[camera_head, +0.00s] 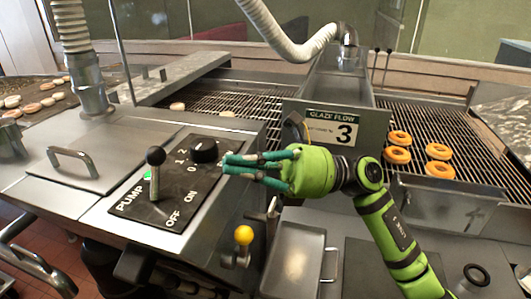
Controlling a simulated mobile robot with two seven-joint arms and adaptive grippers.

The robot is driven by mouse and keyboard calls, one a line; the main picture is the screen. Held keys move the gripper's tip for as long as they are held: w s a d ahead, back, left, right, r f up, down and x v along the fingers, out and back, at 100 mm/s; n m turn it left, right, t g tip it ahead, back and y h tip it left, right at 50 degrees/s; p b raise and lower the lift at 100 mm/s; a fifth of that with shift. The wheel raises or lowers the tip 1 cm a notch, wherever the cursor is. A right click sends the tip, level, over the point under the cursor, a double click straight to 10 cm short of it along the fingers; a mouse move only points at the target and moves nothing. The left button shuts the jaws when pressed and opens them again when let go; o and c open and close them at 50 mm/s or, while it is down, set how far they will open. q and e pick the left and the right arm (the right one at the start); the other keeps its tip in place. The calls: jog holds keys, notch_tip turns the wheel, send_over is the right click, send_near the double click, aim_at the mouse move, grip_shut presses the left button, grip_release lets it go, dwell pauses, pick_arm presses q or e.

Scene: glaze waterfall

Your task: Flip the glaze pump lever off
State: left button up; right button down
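The pump lever (157,180) stands on a dark control panel (172,212) at the left centre, its black ball knob on top. The panel reads PUMP, OFF and ON; the lever looks nearly upright, and I cannot tell its exact setting. A small green light (147,175) shows beside it. My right gripper (226,164), green with teal fingers, reaches in from the right and points left over the panel's right edge. Its fingers converge and look shut, with nothing between them. It is apart from the lever, right of the knob. My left gripper is out of view.
A black dial (204,150) sits on the panel near my fingers. A yellow-knobbed handle (243,235) stands below. The glaze box (318,118) with its number 3 sign is behind my gripper. Doughnuts (438,152) lie on the right conveyor. A hose (283,42) hangs above.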

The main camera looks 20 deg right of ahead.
aim_at(164, 157)
jog(key=p+x, duration=0.2)
jog(key=x, duration=0.4)
jog(key=shift+r+p, duration=0.2)
jog(key=shift+p, duration=0.1)
jog(key=shift+a, duration=0.6)
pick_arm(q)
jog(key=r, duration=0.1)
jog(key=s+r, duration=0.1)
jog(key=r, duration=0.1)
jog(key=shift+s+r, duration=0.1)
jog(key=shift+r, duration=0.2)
